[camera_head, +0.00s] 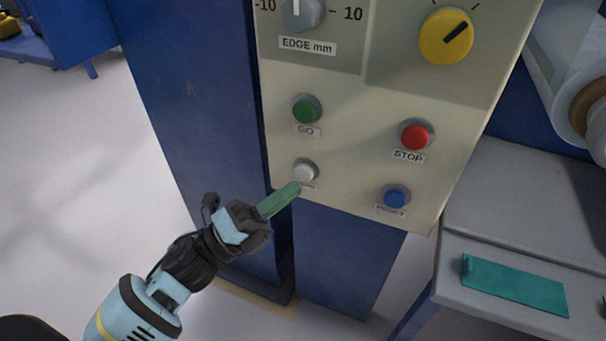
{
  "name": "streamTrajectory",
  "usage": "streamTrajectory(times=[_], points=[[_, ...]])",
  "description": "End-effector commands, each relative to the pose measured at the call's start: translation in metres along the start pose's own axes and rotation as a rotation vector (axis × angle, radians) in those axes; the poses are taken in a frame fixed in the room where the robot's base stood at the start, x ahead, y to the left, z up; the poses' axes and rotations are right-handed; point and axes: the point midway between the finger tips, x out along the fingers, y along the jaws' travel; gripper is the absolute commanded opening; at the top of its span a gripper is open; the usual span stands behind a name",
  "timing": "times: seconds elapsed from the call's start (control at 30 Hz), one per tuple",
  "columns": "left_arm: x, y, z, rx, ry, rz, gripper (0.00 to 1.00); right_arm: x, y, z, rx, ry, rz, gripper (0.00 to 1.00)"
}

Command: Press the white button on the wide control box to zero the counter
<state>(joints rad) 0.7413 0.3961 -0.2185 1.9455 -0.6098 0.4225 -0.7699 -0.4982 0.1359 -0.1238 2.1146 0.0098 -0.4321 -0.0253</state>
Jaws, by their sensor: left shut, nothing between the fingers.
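The wide control box (360,180) is a cream panel on a blue column, seen in the head view. Its white button (306,171) sits at the lower left, under the green GO button (306,109). My left gripper (296,187) is shut and empty, its green fingers pointing up and right. The fingertips are just below and left of the white button and partly cover its label. I cannot tell whether they touch the panel. My right gripper is not in view.
A red STOP button (415,136) and a blue button (396,196) are on the right of the panel. Above are a grey knob (304,13) and a yellow knob (446,36). A grey table with a teal piece (515,286) stands at right. Open floor lies left.

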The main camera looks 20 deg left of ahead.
Motion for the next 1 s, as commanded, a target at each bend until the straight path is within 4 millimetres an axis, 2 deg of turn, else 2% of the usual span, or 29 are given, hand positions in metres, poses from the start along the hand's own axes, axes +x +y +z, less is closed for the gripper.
streamTrajectory(times=[0.23, 1.0], points=[[0.0059, 0.0042, 0.0041, 0.0, 0.0, 0.0, 0.0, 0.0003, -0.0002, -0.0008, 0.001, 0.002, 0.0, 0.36], [0.0057, 0.004, 0.0039, 0.0, 0.0, 0.0, 0.0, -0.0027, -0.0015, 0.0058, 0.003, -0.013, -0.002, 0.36]])
